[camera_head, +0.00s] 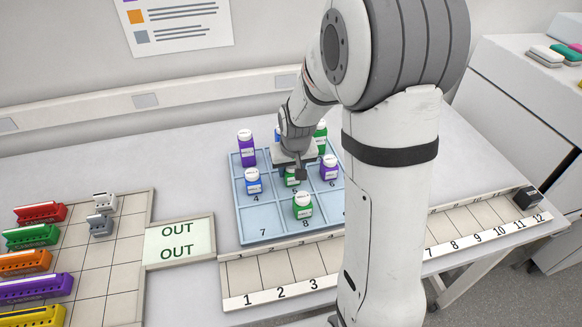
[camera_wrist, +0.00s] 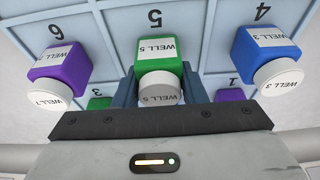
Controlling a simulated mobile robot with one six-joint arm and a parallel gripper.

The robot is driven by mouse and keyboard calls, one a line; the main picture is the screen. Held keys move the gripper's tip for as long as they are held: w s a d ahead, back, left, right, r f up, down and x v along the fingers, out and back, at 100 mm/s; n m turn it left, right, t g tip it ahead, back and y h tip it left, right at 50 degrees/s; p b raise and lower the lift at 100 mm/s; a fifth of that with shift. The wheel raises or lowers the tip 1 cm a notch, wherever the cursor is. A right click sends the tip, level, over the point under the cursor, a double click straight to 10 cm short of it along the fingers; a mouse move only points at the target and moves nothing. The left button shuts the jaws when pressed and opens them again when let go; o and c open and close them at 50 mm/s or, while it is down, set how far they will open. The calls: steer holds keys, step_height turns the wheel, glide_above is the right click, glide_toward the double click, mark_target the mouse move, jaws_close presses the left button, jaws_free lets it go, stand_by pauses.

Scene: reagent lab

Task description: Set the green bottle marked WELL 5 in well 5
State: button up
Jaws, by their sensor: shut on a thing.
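The green bottle marked WELL 5 (camera_wrist: 160,60) is between the fingers of my gripper (camera_wrist: 158,88), which is shut on it. Its white cap (camera_wrist: 160,88) faces the wrist camera. The bottle is at well 5 of the blue tray (camera_wrist: 115,30), whose printed 5 shows just past it. In the head view the bottle (camera_head: 291,181) shows partly below my gripper (camera_head: 296,170), between the bottles in wells 4 and 6. I cannot tell whether its base touches the well floor.
A blue bottle (camera_head: 253,183) stands in well 4 and a purple bottle (camera_head: 329,170) in well 6, close on either side. A green bottle (camera_head: 303,208) stands in well 8. Well 7 is empty. A purple bottle (camera_head: 246,152) and a green bottle (camera_head: 321,138) stand in the back row.

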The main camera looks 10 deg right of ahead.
steer(key=shift+f, duration=0.2)
steer(key=o, duration=1)
steer(key=shift+r, duration=0.1)
